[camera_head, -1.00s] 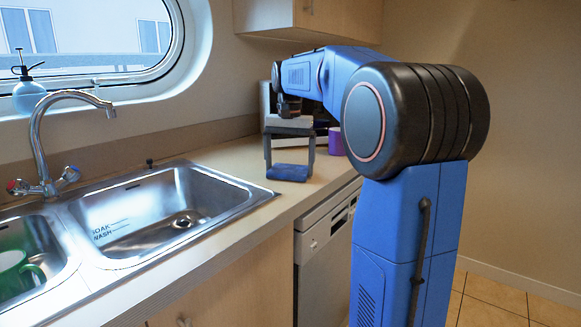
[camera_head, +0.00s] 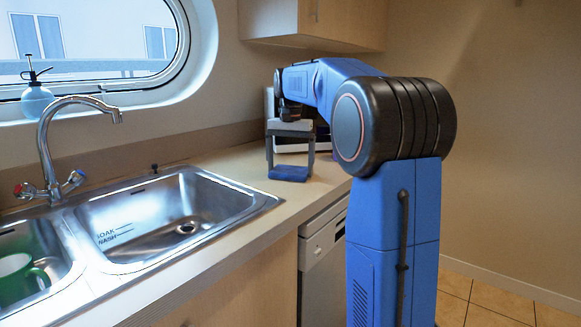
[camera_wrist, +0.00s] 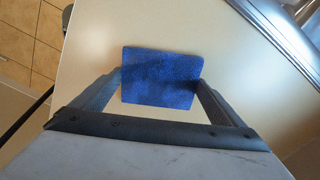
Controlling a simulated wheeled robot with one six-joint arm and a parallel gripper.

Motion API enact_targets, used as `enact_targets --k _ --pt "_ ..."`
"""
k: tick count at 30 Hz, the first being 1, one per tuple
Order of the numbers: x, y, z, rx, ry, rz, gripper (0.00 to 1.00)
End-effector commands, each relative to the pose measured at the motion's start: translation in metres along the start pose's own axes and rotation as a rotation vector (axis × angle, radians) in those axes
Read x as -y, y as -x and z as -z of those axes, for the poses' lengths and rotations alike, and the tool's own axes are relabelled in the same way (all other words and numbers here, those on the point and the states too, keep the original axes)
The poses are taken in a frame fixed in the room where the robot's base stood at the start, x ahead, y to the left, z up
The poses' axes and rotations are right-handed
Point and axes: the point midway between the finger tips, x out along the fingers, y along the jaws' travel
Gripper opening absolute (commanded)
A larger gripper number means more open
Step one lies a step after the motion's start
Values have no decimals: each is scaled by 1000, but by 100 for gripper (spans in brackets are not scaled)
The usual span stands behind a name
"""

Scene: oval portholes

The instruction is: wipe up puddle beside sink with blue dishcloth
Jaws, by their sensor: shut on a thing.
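The blue dishcloth (camera_head: 289,173) is a small flat blue block at or just above the counter, right of the sink. My gripper (camera_head: 290,165) points down, shut on the cloth with one finger at each side. In the wrist view the cloth (camera_wrist: 162,78) sits between the fingertips of my gripper (camera_wrist: 160,88). The steel sink (camera_head: 262,200) is left of the gripper; its rim also shows at upper right in the wrist view (camera_wrist: 280,38). I cannot make out a puddle in either view.
A chrome tap (camera_head: 45,150) rises behind the sink. A green mug (camera_head: 22,274) is in the left basin. A blue spray bottle (camera_head: 36,100) stands by the porthole. A dishwasher (camera_head: 322,265) is under the counter (camera_head: 225,160), and a cupboard (camera_head: 310,22) hangs above.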

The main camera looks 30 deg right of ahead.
Motion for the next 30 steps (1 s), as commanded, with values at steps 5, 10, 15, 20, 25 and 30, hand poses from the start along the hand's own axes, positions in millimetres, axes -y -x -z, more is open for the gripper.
enact_targets --k 5,10,15,20,25,30 --pt "-2 8 -4 -1 0 1 75" --pt "-6 22 -11 -1 0 0 75" --pt "-10 37 -18 -1 0 0 75" --pt "-14 51 -24 -1 0 0 75" --pt "-18 64 -31 0 0 0 75" --pt "-22 79 -38 -1 0 1 75"
